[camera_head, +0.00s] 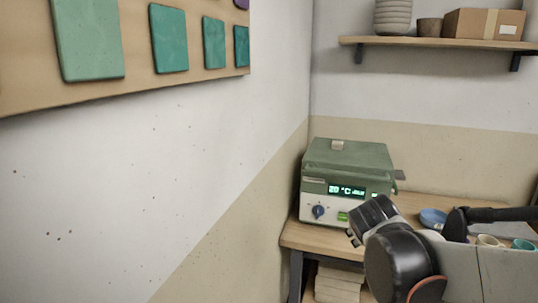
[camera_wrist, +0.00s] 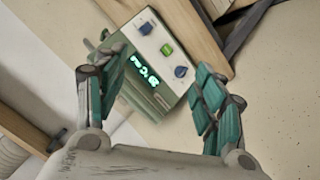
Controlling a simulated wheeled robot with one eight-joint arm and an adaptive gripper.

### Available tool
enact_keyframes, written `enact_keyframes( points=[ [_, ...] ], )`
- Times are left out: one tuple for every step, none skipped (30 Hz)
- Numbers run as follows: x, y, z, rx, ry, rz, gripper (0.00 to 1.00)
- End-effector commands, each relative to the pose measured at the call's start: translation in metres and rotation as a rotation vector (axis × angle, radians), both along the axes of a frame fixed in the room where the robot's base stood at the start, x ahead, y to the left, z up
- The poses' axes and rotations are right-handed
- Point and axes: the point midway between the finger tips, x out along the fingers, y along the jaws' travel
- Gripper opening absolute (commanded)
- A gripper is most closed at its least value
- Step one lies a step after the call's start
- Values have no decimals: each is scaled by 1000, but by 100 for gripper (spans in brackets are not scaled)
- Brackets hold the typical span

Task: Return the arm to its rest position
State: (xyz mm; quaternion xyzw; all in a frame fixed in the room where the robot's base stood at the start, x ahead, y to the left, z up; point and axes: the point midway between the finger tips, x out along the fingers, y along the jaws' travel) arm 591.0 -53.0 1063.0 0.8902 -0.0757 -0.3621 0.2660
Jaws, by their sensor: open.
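My gripper (camera_wrist: 150,100) is open in the wrist view, with its two teal-padded fingers spread wide and nothing between them. Beyond the fingers is the green kiln-like box (camera_wrist: 145,65), with a lit display, two blue knobs and a green button; it appears tilted in this view. In the head view, my arm's dark wrist and joint show at the lower right, in front of the bench. The gripper's fingers cannot be made out there. The same green box (camera_head: 347,180) stands upright on the bench, lid down, display reading about 20 °C, just behind and left of my arm.
The wooden bench (camera_head: 300,237) runs along the back wall. A blue bowl (camera_head: 433,217), a cream cup (camera_head: 489,241) and a teal cup (camera_head: 523,244) are at the right. A shelf (camera_head: 440,42) and a tile board (camera_head: 135,82) hang above. The left side is clear.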

Motion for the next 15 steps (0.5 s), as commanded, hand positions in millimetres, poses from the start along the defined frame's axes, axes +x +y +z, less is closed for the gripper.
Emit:
enact_keyframes(
  points=[
    [-19,0,1,35,12,-12,63],
    [-28,1,1,60,19,-18,63],
    [-42,2,0,90,28,-26,63],
    [-52,4,0,114,35,-31,63],
    [-62,5,-1,137,44,-37,63],
    [-75,8,-3,169,52,-44,63],
    [-85,9,-4,191,60,-49,63],
    [-95,11,-5,215,68,-55,63],
    [-108,14,-8,246,78,-61,63],
    [-118,16,-9,270,86,-66,63],
    [-128,19,-11,293,92,-71,63],
    [-140,22,-14,325,103,-77,63],
    [-150,25,-17,347,110,-82,63],
    [-159,27,-19,370,117,-85,63],
    [-170,31,-22,400,125,-91,63]
  ],
)
